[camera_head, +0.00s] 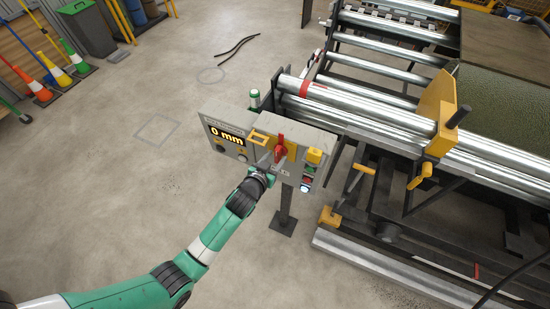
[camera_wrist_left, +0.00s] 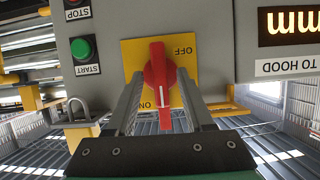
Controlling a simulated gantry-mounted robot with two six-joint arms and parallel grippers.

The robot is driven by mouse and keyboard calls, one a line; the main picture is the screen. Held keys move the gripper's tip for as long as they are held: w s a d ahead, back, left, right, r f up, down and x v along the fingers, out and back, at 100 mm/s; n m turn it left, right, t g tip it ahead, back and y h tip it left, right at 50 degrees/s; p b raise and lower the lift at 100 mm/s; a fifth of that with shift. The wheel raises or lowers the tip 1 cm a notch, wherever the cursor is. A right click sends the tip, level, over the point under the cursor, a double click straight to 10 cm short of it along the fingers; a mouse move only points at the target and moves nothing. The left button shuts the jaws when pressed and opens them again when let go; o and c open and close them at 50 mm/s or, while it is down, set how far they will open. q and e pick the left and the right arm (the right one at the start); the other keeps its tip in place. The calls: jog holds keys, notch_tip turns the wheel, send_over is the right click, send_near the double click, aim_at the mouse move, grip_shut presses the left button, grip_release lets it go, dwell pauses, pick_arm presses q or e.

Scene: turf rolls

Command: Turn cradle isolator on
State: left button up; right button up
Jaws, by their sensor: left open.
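The cradle isolator is a red rotary handle (camera_wrist_left: 158,75) on a yellow plate (camera_wrist_left: 130,52), upside down in the left wrist view. Its white line lies at the lower end, beside the word ON; OFF is at the plate's other end. In the head view the red handle (camera_head: 280,150) is on the grey control box. My left gripper (camera_head: 268,162) is in front of it. In the wrist view its open fingers (camera_wrist_left: 160,98) stand on both sides of the handle; contact cannot be told. My right gripper is not in view.
The box's display (camera_head: 227,134) reads 0 mm. A green START button (camera_wrist_left: 83,48), a STOP button (camera_wrist_left: 77,14) and a padlock-like shackle (camera_wrist_left: 77,108) are near the plate. A roller cradle (camera_head: 345,105) stands at the right.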

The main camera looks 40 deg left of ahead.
pick_arm(q)
jog(key=p+v, duration=0.2)
jog(key=v, duration=0.9)
jog(key=shift+s, duration=0.25)
jog(key=shift+d+r, duration=0.2)
